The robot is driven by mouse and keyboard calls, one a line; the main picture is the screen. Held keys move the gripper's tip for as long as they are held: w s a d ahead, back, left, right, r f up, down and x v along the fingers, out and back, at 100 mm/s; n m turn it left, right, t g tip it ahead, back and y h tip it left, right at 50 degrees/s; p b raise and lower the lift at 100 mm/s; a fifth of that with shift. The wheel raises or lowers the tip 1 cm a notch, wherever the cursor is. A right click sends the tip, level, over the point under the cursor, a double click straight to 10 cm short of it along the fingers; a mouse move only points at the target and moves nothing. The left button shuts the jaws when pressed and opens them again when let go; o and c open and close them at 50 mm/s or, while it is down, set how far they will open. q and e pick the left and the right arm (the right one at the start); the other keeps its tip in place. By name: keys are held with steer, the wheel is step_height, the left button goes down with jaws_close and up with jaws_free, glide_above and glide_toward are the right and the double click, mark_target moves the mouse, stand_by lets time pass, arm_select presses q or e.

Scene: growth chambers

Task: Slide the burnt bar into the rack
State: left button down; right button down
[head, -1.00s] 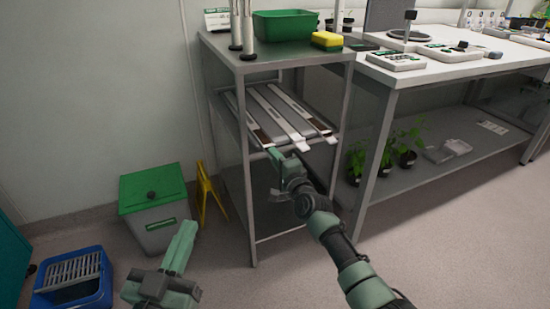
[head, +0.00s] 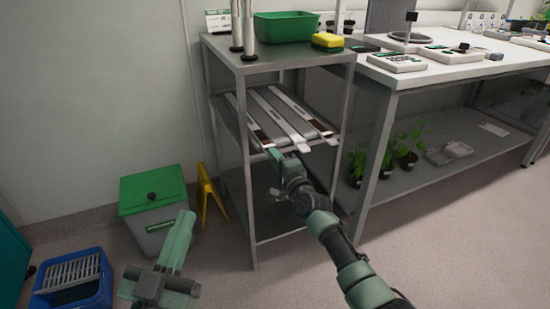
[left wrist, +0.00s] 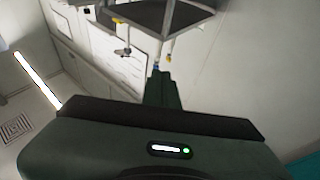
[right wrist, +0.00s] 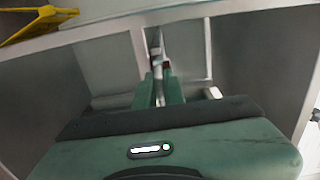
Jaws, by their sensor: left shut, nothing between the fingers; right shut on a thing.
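The rack (head: 250,68) is a grey metal stand. Several long pale bars lie side by side on its middle shelf, front ends toward me. The left bar (head: 246,116) has a dark brown stretch near its front; the right bar (head: 318,124) also has a dark patch, so I cannot tell surely which is burnt. My right gripper (head: 273,154) is shut at the front end of the left bar, at the shelf's front edge. My left gripper (head: 181,232) is shut and empty, low, away from the rack.
A green tub (head: 285,27) and a yellow sponge (head: 327,40) sit on the rack's top. A green-lidded bin (head: 152,190), a yellow floor sign (head: 208,190) and a blue basket (head: 75,290) stand left. A white-topped bench (head: 440,75) with potted plants below stands right.

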arm_select(q)
steer(key=shift+s+r, duration=0.15)
steer(key=shift+r, duration=0.25)
arm_select(e)
steer(key=shift+w+r, duration=0.1)
steer(key=shift+r, duration=0.15)
steer(key=c, duration=1.4)
jaws_free()
steer(key=shift+f, duration=0.1)
steer(key=shift+c, duration=0.2)
arm_select(q)
steer(key=shift+f, duration=0.1)
arm_select(e)
steer(key=shift+a, duration=0.1)
steer(key=shift+f, duration=0.15)
arm_select(q)
steer(key=shift+f, duration=0.1)
